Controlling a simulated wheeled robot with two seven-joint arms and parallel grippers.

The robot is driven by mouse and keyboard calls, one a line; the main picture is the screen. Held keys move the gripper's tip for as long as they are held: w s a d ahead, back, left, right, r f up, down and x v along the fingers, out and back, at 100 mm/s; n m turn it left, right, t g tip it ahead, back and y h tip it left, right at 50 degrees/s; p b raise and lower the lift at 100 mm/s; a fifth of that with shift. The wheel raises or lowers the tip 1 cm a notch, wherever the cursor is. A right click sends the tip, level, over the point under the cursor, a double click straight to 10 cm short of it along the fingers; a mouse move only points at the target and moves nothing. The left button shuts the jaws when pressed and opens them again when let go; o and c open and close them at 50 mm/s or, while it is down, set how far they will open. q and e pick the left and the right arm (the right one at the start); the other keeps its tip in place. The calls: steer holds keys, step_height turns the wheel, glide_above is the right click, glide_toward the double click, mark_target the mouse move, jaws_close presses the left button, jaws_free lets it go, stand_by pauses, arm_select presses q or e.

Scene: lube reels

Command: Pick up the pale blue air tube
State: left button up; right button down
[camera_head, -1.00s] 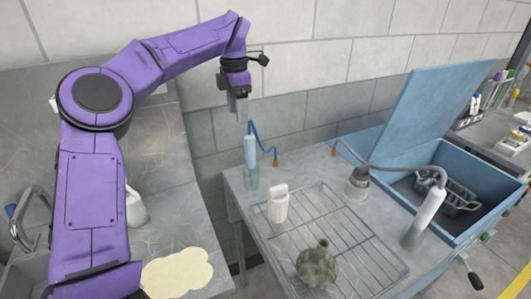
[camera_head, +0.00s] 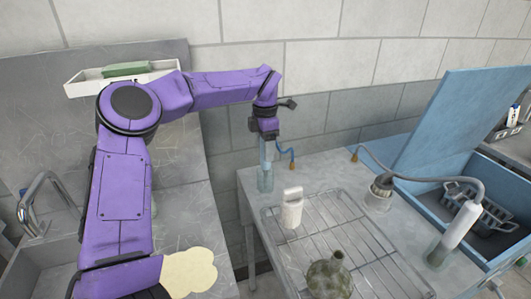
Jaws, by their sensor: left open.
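The pale blue air tube (camera_head: 268,154) stands upright in a clear holder (camera_head: 265,181) at the back left corner of the metal table. A blue hose (camera_head: 287,153) curls from it to a brass fitting (camera_head: 292,166). My left gripper (camera_head: 266,146) points down at the tube's upper part, with its jaws open. The fingers overlap the tube in the picture and hide part of it; I cannot tell whether they touch it. My right gripper is out of view.
A white bottle (camera_head: 291,208) and a mottled green flask (camera_head: 329,276) stand on a wire rack (camera_head: 351,238). A white tube (camera_head: 461,225) on a grey hose stands at the right, by an open blue bin (camera_head: 500,214). A wall is behind.

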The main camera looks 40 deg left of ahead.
arm_select(q)
steer(key=shift+f, duration=0.25)
steer(key=shift+w, duration=0.1)
steer(key=shift+c, duration=0.5)
jaws_close()
